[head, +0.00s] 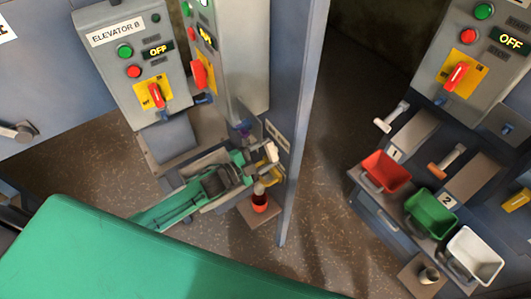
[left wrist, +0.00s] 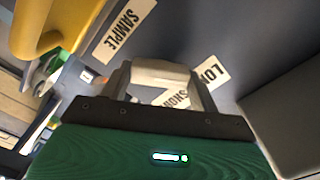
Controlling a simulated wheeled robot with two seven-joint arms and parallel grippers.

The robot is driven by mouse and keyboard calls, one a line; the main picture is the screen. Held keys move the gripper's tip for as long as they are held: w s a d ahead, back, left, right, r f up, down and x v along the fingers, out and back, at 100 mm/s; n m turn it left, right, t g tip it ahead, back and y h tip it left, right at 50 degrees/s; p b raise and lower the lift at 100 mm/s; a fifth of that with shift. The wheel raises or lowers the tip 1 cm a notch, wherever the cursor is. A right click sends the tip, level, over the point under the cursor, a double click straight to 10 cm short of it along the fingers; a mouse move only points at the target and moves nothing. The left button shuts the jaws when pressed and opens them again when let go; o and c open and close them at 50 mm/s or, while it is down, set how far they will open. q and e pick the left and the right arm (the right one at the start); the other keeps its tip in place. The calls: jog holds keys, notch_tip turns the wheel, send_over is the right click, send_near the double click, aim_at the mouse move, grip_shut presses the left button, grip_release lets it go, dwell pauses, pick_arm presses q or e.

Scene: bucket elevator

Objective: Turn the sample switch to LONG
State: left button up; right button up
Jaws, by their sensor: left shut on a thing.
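The plate on the blue-grey post carries a SAMPLE label (left wrist: 124,30), a LONG label (left wrist: 206,73) and a SHORT label (left wrist: 178,99) in the left wrist view. My gripper partly covers the LONG and SHORT labels. My left gripper (head: 264,162) reaches the post's lower part in the head view. In the left wrist view the left gripper (left wrist: 162,72) is shut in front of the labels, on what seems to be the sample switch. The switch is mostly hidden by the fingers, and its pointing direction cannot be told. My right gripper is not in view.
A yellow curved pipe (left wrist: 58,28) is close beside the gripper. A red-based container (head: 260,201) stands just below it. The Elevator B panel (head: 131,60) is at the left. Red (head: 388,170), green (head: 432,213) and white (head: 474,253) bins stand at the right.

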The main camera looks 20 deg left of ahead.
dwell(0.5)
pick_arm(q)
jog(key=o, duration=1)
jog(key=shift+s+a, duration=0.1)
jog(key=shift+s+a+f, duration=0.15)
jog(key=shift+s, duration=0.1)
jog(key=shift+b+v, duration=1.95)
jog(key=shift+v, duration=4.55)
